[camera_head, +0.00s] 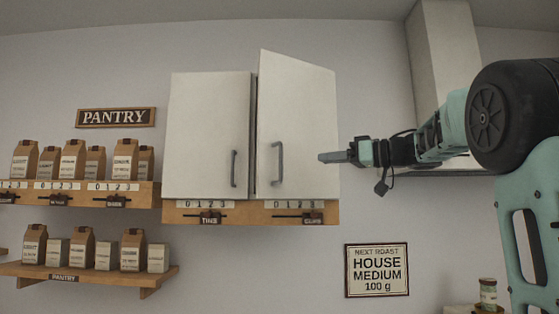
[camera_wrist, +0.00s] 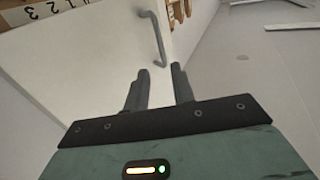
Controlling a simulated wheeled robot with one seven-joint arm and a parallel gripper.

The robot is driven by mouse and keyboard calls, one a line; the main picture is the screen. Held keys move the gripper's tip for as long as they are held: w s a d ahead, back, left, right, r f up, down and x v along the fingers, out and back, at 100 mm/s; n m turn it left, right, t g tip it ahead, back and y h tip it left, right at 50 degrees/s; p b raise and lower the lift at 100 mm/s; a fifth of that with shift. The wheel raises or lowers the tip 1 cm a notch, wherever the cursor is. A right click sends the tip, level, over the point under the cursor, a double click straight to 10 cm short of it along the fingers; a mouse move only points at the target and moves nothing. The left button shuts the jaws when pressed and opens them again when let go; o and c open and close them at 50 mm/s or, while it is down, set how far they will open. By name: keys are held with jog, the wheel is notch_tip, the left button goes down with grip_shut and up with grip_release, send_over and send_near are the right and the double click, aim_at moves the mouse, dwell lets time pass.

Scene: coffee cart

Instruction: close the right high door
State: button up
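The right high door (camera_head: 297,125) is a white cabinet door with a grey bar handle (camera_head: 277,163). It stands ajar, turned out from the cabinet, with a dark gap beside the left door. The left high door (camera_head: 207,135) looks shut. My gripper (camera_head: 322,157) is to the right of the handle, near the door's right part in the head view; whether it touches the door cannot be told. In the wrist view the gripper (camera_wrist: 158,82) has its two fingers apart with nothing between them, and the door (camera_wrist: 95,60) and handle (camera_wrist: 152,38) lie beyond the fingertips.
A wooden rail (camera_head: 250,213) with number strips and sliders runs under the cabinet. Shelves with paper bags (camera_head: 80,195) are at the left. A range hood (camera_head: 440,80) is behind my arm at the right. A framed roast sign (camera_head: 376,270) hangs below.

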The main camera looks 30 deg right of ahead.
jog(key=p+x, duration=0.4)
jog(key=x, duration=1)
jog(key=shift+w, duration=0.1)
grip_shut()
